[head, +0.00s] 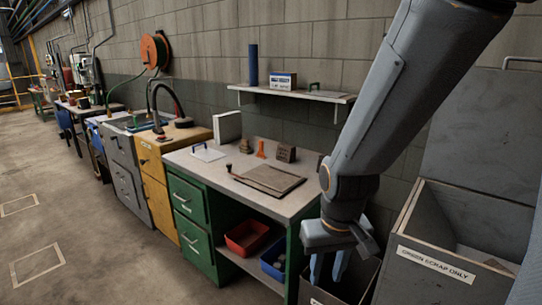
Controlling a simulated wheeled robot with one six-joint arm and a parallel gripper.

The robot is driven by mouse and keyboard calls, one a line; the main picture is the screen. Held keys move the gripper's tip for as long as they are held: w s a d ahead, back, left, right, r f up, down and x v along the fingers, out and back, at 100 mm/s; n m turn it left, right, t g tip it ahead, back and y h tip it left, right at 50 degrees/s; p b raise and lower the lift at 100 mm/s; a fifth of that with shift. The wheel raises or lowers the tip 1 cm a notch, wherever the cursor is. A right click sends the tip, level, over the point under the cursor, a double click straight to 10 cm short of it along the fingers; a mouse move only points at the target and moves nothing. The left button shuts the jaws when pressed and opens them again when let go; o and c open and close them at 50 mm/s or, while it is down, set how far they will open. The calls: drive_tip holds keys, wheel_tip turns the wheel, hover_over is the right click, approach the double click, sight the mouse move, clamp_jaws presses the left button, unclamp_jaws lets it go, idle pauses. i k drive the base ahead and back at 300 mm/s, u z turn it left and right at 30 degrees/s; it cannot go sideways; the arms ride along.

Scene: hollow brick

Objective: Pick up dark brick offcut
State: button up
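A small dark brown block (286,154), which looks like the dark brick offcut, stands upright at the back of the grey bench top (215,168), near the wall. Fine detail, such as holes in it, is too small to tell. My gripper (328,268) hangs to the right of the bench, in front of it and well apart from the block. Its two pale blue fingers point down and are spread, with nothing visible between them. The arm hides part of the wall and the bench's right side.
On the bench are a flat board (269,180), an orange tool (261,150) and a tan lump (246,147). A shelf (318,96) hangs above. A lettered grey scrap bin (437,266) stands at right. Red (247,238) and blue bins sit under the bench. Open floor lies left.

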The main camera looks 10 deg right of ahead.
sight(286, 154)
drive_tip(key=u, duration=1.25)
drive_tip(key=i, duration=2.95)
drive_tip(key=z, duration=2.8)
drive_tip(key=i, duration=0.5)
drive_tip(key=z, duration=0.05)
